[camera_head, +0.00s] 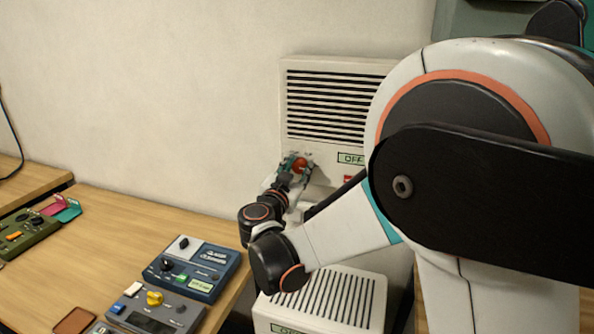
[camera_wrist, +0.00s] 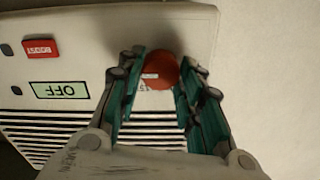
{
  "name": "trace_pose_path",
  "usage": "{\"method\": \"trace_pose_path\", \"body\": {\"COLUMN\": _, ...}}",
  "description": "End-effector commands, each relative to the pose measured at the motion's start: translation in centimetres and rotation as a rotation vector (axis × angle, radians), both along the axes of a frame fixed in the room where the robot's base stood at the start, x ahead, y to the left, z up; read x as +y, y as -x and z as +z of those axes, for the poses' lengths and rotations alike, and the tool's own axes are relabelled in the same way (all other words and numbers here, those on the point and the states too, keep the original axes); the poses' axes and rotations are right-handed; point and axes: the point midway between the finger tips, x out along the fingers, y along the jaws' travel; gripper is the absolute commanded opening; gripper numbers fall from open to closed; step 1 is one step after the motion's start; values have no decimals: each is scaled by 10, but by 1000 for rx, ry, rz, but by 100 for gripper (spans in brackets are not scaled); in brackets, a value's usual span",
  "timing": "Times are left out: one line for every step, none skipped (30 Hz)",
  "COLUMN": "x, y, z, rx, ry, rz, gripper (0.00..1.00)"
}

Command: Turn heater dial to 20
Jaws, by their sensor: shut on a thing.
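The heater (camera_head: 335,100) is a cream box with dark slats against the wall. Its red dial (camera_head: 300,166) sits below the slats; it also shows in the wrist view (camera_wrist: 160,68), where the heater's face appears upside down. My gripper (camera_wrist: 160,75) has its two teal-padded fingers on either side of the dial and is shut on it. In the head view my gripper (camera_head: 296,164) reaches up to the dial from below. The heater's small display (camera_wrist: 59,90) reads OFF. I cannot make out any numbers around the dial.
A red BOOST button (camera_wrist: 39,48) is beside the display. A second slatted unit (camera_head: 325,302) stands low in front. A wooden table (camera_head: 110,245) at left bears a blue control box (camera_head: 192,267), a grey box with a yellow knob (camera_head: 155,310) and a green device (camera_head: 28,232).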

Motion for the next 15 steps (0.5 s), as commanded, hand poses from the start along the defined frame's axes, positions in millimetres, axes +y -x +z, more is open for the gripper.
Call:
{"method": "trace_pose_path", "body": {"x": 0, "y": 1, "z": -2, "rx": 1, "ry": -6, "rz": 0, "gripper": 10}}
{"method": "trace_pose_path", "body": {"x": 0, "y": 1, "z": -2, "rx": 1, "ry": -6, "rz": 0, "gripper": 10}}
{"method": "trace_pose_path", "body": {"x": 0, "y": 1, "z": -2, "rx": 1, "ry": -7, "rz": 0, "gripper": 10}}
{"method": "trace_pose_path", "body": {"x": 0, "y": 1, "z": -2, "rx": 1, "ry": -7, "rz": 0, "gripper": 10}}
{"method": "trace_pose_path", "body": {"x": 0, "y": 1, "z": -2, "rx": 1, "ry": -6, "rz": 0, "gripper": 10}}
{"method": "trace_pose_path", "body": {"x": 0, "y": 1, "z": -2, "rx": 1, "ry": -6, "rz": 0, "gripper": 10}}
{"method": "trace_pose_path", "body": {"x": 0, "y": 1, "z": -2, "rx": 1, "ry": -6, "rz": 0, "gripper": 10}}
{"method": "trace_pose_path", "body": {"x": 0, "y": 1, "z": -2, "rx": 1, "ry": -6, "rz": 0, "gripper": 10}}
{"method": "trace_pose_path", "body": {"x": 0, "y": 1, "z": -2, "rx": 1, "ry": -6, "rz": 0, "gripper": 10}}
{"method": "trace_pose_path", "body": {"x": 0, "y": 1, "z": -2, "rx": 1, "ry": -6, "rz": 0, "gripper": 10}}
{"method": "trace_pose_path", "body": {"x": 0, "y": 1, "z": -2, "rx": 1, "ry": -6, "rz": 0, "gripper": 36}}
{"method": "trace_pose_path", "body": {"x": 0, "y": 1, "z": -2, "rx": 1, "ry": -6, "rz": 0, "gripper": 45}}
{"method": "trace_pose_path", "body": {"x": 0, "y": 1, "z": -2, "rx": 1, "ry": -5, "rz": 0, "gripper": 52}}
{"method": "trace_pose_path", "body": {"x": 0, "y": 1, "z": -1, "rx": 0, "ry": -5, "rz": -1, "gripper": 54}}
{"method": "trace_pose_path", "body": {"x": 0, "y": 1, "z": -1, "rx": 0, "ry": -5, "rz": -1, "gripper": 54}}
